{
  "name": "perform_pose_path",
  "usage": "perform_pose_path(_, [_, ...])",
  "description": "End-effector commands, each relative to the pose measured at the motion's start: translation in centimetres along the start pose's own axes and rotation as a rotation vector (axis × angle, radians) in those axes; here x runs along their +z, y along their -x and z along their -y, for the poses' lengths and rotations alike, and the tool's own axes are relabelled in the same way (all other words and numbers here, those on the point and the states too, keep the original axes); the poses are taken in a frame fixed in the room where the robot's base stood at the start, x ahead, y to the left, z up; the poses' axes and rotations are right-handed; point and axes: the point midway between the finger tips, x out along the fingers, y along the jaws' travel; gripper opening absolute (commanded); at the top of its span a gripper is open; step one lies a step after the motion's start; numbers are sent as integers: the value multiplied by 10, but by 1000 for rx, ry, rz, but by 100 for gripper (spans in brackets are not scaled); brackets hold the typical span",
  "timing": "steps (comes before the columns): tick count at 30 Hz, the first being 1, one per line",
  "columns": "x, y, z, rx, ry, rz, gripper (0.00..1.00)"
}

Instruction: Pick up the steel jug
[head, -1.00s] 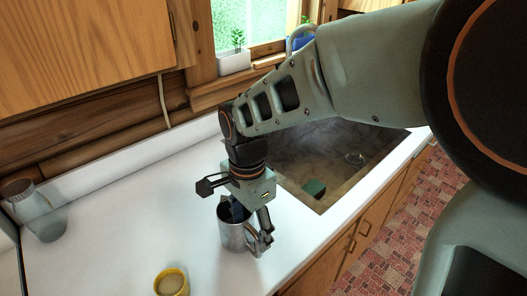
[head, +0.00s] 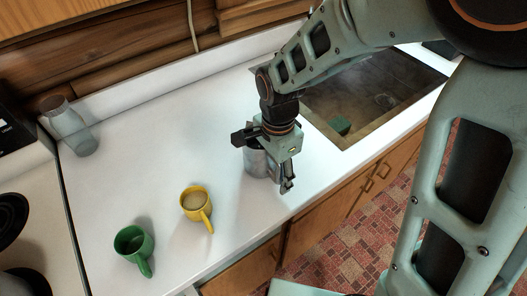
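The steel jug (head: 256,164) is upright at the counter's front right, beside the sink. My gripper (head: 270,170) points down right over it and hides its rim and much of its right side. One dark finger link sticks out to the left above the jug. The other finger reaches down at the jug's right, by the handle side. The picture does not show whether the fingers press on the jug, and I cannot tell whether its base touches the counter.
A yellow mug (head: 194,204) and a green mug (head: 133,243) stand to the left on the white counter (head: 170,130). A glass jar (head: 72,128) is at the back left. The sink (head: 365,95) holds a green sponge (head: 340,125). A stove (head: 25,215) is at the left edge.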

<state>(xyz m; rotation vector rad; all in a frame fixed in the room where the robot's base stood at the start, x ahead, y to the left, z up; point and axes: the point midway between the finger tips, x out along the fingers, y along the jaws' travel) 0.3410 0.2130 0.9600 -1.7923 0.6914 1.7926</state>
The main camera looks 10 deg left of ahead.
Motion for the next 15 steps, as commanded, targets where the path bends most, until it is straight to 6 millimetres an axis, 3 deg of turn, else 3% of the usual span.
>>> perform_pose_path(2, [0, 0, 0, 0, 0, 0, 42])
perform_pose_path(13, [0, 0, -1, 3, 0, 0, 1])
perform_pose_path(15, [0, 0, 0, 1, 0, 0, 0])
